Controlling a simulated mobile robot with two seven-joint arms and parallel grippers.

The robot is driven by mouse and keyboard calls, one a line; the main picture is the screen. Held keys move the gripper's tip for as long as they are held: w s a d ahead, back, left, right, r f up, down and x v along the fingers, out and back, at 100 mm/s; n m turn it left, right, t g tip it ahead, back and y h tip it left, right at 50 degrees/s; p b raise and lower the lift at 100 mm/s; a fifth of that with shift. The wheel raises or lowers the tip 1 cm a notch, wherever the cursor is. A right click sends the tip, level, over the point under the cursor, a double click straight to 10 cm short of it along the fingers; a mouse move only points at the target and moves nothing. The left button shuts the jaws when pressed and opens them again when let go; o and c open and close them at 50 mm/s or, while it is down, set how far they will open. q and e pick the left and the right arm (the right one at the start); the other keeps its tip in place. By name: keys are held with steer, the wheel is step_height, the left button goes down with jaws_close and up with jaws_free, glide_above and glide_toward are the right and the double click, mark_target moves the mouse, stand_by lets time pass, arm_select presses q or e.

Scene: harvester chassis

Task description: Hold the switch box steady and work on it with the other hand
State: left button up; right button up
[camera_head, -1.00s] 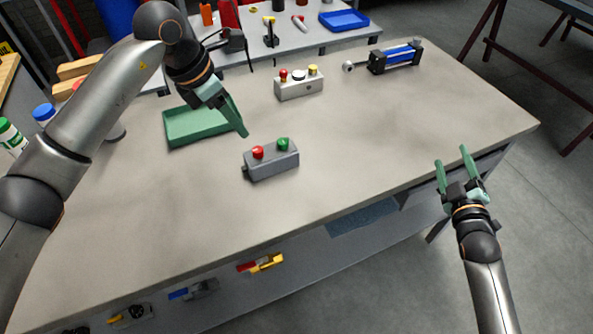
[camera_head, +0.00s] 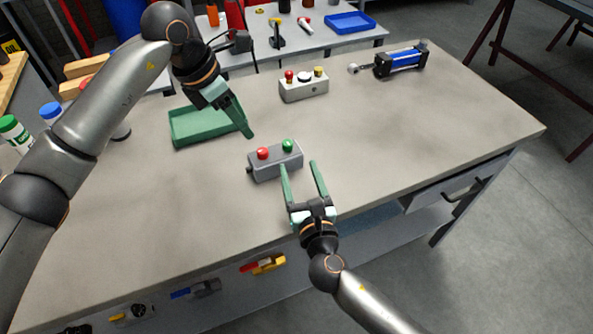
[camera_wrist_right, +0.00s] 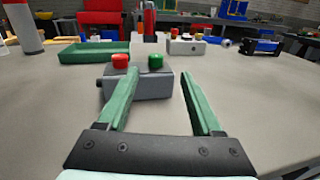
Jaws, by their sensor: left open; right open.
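The grey switch box (camera_head: 275,165) with a red button (camera_head: 263,153) and a green button (camera_head: 288,145) sits upright on the workbench. In the right wrist view the box (camera_wrist_right: 150,86) lies ahead, behind the spread fingers. My right gripper (camera_head: 302,166) is open and empty at the near side of the box, its fingers pointing toward it. I cannot tell whether a finger touches the box. My left gripper (camera_head: 244,120) is open and empty above the bench, just behind and left of the box, pointing down toward it. Its fingers overlap in the head view.
A green tray (camera_head: 185,137) lies behind the box to the left. A second box (camera_head: 304,92) with several buttons and a blue cylinder (camera_head: 400,61) stand farther back. Bottles stand at the left. The bench top (camera_head: 420,130) is clear to the right.

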mark_target(286, 139)
steer(key=shift+a+r+n, duration=0.1)
steer(key=shift+a+n, duration=0.2)
steer(key=shift+w+a, duration=0.1)
steer(key=shift+w, duration=0.2)
steer(key=w, duration=0.3)
steer(key=w+a, duration=0.1)
steer(key=w, duration=0.7)
steer(key=shift+w+a, duration=0.25)
steer(key=shift+a, duration=0.05)
steer(key=shift+c, duration=0.3)
jaws_close()
steer(key=c, duration=0.5)
jaws_free()
steer(key=shift+c, duration=0.2)
jaws_close()
